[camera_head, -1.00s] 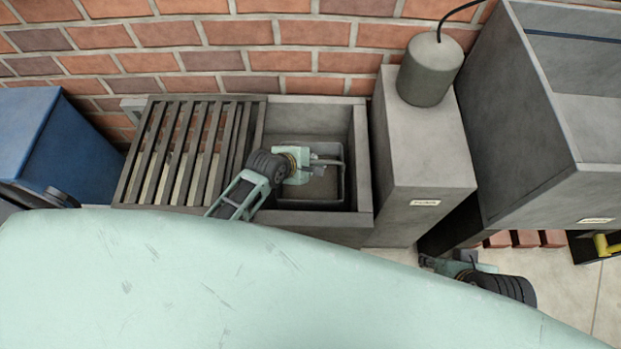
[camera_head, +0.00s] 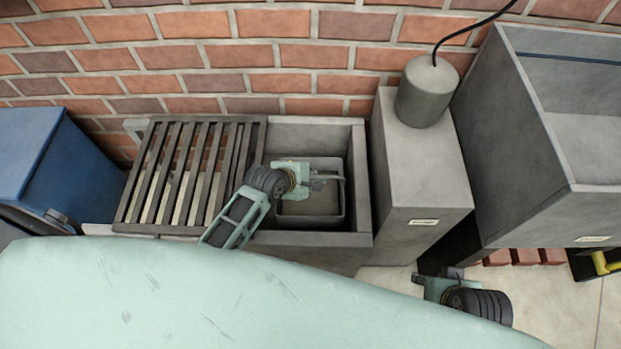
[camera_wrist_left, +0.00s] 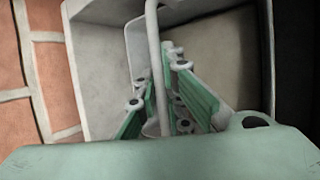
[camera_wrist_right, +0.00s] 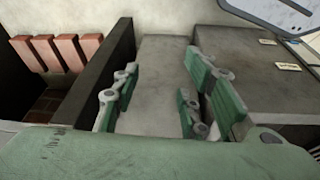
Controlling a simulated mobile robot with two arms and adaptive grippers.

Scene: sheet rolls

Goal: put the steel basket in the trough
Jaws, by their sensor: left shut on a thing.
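The steel basket (camera_head: 339,212) is a grey open box with a raised bar handle (camera_head: 325,166). In the head view it is inside the walls of the grey trough (camera_head: 300,131), right of the slatted part. Whether its base touches the trough floor is hidden. My left gripper (camera_head: 318,179) is over the basket, shut on its handle. The left wrist view shows the fingers (camera_wrist_left: 158,80) on either side of the pale handle bar, with the basket (camera_wrist_left: 225,50) below. My right gripper (camera_head: 437,276) is low, right of the trough, its fingers (camera_wrist_right: 160,78) apart and empty.
A slatted rack (camera_head: 190,175) covers the trough's left side. A blue box (camera_head: 40,150) is farther left. A grey block (camera_head: 425,185) with a cylinder (camera_head: 428,90) on it stands right of the trough. A large grey bin (camera_head: 520,150) is beyond. A brick wall (camera_head: 240,55) runs behind.

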